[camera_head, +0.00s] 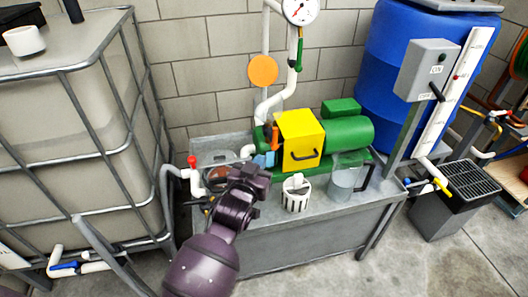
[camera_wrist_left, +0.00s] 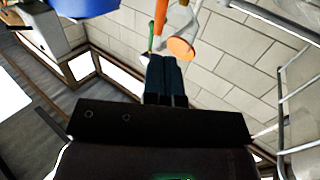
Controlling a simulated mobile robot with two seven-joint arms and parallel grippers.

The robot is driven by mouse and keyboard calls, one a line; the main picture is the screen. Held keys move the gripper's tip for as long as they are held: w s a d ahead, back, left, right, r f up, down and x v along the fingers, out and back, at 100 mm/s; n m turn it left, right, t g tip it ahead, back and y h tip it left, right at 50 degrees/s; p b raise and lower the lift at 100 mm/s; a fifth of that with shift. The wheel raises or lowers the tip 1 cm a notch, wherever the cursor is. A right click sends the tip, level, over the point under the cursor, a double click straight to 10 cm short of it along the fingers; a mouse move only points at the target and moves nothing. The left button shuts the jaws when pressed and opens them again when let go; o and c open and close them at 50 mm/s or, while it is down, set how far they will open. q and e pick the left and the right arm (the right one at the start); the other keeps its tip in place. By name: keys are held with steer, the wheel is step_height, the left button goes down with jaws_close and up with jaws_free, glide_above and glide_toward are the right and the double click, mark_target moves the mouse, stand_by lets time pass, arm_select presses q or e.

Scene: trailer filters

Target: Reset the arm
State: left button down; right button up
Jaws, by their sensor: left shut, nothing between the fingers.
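My left arm, dark purple, comes up from the bottom in the head view. Its left gripper (camera_head: 264,163) is in front of the pump bench, near the left side of the yellow box (camera_head: 300,140). In the left wrist view the two dark fingers (camera_wrist_left: 166,78) lie side by side, shut and empty. They point toward the block wall, with the orange disc (camera_wrist_left: 180,48) just beyond them in the picture. The arm hides part of the bench. My right gripper is not in view.
The grey bench (camera_head: 270,218) carries a green motor (camera_head: 346,138), a white slotted basket (camera_head: 296,193) and a clear jug (camera_head: 343,182). A caged tank (camera_head: 85,150) stands left. A blue barrel (camera_head: 400,75) and a grey bin (camera_head: 452,205) stand right. Floor shows at the front right.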

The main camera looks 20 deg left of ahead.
arm_select(q)
steer(key=s, duration=0.4)
steer(key=shift+s, duration=0.3)
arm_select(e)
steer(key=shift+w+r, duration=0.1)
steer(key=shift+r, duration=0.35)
arm_select(q)
steer(key=s+a+f+g+p, duration=0.2)
steer(key=s+f, duration=0.1)
steer(key=s, duration=0.6)
steer(key=s+a+f+g+p, duration=0.2)
steer(key=s+a+f, duration=0.1)
steer(key=s, duration=0.7)
steer(key=s+a+f+m+g+p, duration=0.1)
steer(key=s+a+f+g+p, duration=0.1)
steer(key=s+f, duration=0.3)
steer(key=s+a, duration=0.1)
steer(key=s, duration=0.3)
steer(key=shift+s+g, duration=0.25)
steer(key=shift+g, duration=0.15)
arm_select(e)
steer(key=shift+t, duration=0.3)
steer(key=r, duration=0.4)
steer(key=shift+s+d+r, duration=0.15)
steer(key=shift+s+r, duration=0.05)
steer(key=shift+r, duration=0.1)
